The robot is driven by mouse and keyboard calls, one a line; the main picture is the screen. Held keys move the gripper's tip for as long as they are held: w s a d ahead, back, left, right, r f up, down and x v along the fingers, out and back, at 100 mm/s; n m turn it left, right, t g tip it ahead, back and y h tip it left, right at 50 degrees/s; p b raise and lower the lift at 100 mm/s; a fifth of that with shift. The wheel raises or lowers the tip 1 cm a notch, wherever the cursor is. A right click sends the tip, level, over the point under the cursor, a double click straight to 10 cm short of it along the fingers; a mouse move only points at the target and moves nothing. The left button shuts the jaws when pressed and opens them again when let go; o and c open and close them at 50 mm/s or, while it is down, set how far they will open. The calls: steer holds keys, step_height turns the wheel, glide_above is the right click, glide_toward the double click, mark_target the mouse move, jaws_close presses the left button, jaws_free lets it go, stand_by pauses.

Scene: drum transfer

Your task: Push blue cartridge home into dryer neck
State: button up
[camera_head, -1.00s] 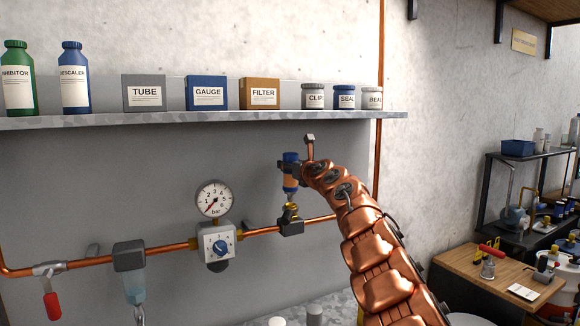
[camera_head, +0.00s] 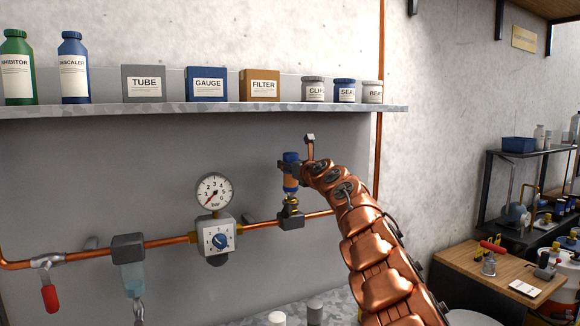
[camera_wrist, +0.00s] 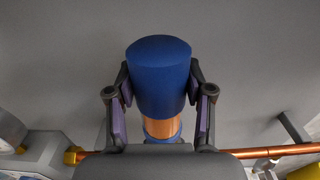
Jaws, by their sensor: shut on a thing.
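The blue cartridge (camera_head: 291,171) stands upright, with a blue cap and an orange band, above the brass neck of the dryer (camera_head: 291,216) on the copper pipe. My gripper (camera_head: 289,165) is shut on it from the right. In the wrist view the cartridge's blue cap (camera_wrist: 159,75) fills the space between the two purple-padded fingers, with an orange part below it. In the head view the cartridge's lower end is at the neck, and I cannot tell how deep it sits.
A pressure gauge (camera_head: 214,192) and a regulator (camera_head: 217,238) sit left of the dryer on the pipe. A shelf (camera_head: 200,108) with boxes, bottles and jars runs above. A wooden bench (camera_head: 500,275) stands at the right.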

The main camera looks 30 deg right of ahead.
steer(key=shift+f+b, duration=1.1)
steer(key=shift+f, duration=0.15)
steer(key=o, duration=1.5)
steer(key=shift+r, duration=0.1)
